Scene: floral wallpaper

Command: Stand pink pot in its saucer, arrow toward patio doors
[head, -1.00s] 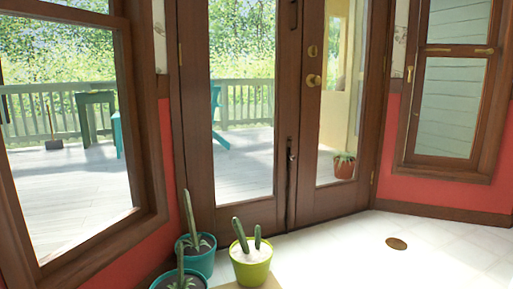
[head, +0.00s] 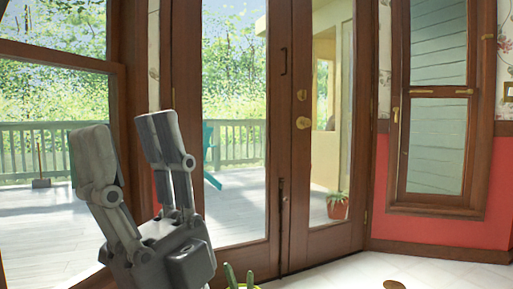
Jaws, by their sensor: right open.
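The patio doors (head: 276,100) stand in the middle of the head view, with brown frames, glass panes and brass knobs. My right gripper (head: 122,126) is raised at the left, in front of the window edge and left door. Its two grey fingers are spread apart with nothing between them. No pink pot with an arrow and no clear saucer is in view. A brown round disc (head: 394,284) lies on the floor at the bottom edge, partly cut off; I cannot tell whether it is a saucer. My left gripper is not in view.
A lime-green pot (head: 243,287) with cactus stems (head: 230,276) shows at the bottom edge, mostly cut off. A terracotta-coloured potted plant (head: 337,207) shows through the right door's glass.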

